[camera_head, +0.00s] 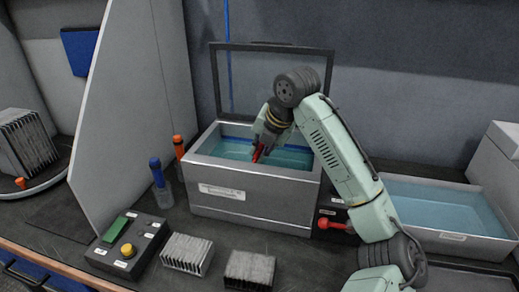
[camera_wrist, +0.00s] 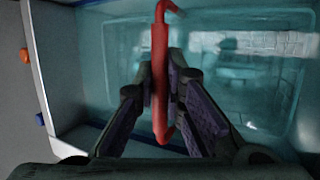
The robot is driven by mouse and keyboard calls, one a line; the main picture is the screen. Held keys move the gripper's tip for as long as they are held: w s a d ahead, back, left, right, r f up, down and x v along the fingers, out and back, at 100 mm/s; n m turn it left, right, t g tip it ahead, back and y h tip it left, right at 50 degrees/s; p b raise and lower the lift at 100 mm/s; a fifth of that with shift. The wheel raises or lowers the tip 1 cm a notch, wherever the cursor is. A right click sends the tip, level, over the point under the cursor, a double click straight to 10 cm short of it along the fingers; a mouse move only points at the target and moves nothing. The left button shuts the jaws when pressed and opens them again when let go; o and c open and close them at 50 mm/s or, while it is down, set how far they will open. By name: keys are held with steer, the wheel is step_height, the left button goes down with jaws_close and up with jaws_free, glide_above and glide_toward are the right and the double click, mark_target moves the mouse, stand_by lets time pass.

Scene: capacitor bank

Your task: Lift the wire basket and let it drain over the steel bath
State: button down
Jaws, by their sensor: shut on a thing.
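The steel bath (camera_head: 252,197) stands in the middle of the bench with its framed lid raised behind it and blue-green liquid inside. My gripper (camera_head: 261,150) reaches down over the bath's opening. In the wrist view my gripper (camera_wrist: 165,105) is shut on a red handle (camera_wrist: 160,75), which lies between its two fingers. The red handle also shows in the head view (camera_head: 257,154). I take it as the wire basket's handle, but the basket's wire body cannot be made out. Pale blocky shapes (camera_wrist: 255,43) show in the liquid in the wrist view.
A second open tray of blue liquid (camera_head: 440,205) stands at the right, partly behind my arm. A control box (camera_head: 127,245) and two finned blocks (camera_head: 187,253) (camera_head: 249,269) lie in front.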

step_height(320, 180, up, 17)
steer(key=p, duration=1.1)
stand_by(0.8)
stand_by(2.9)
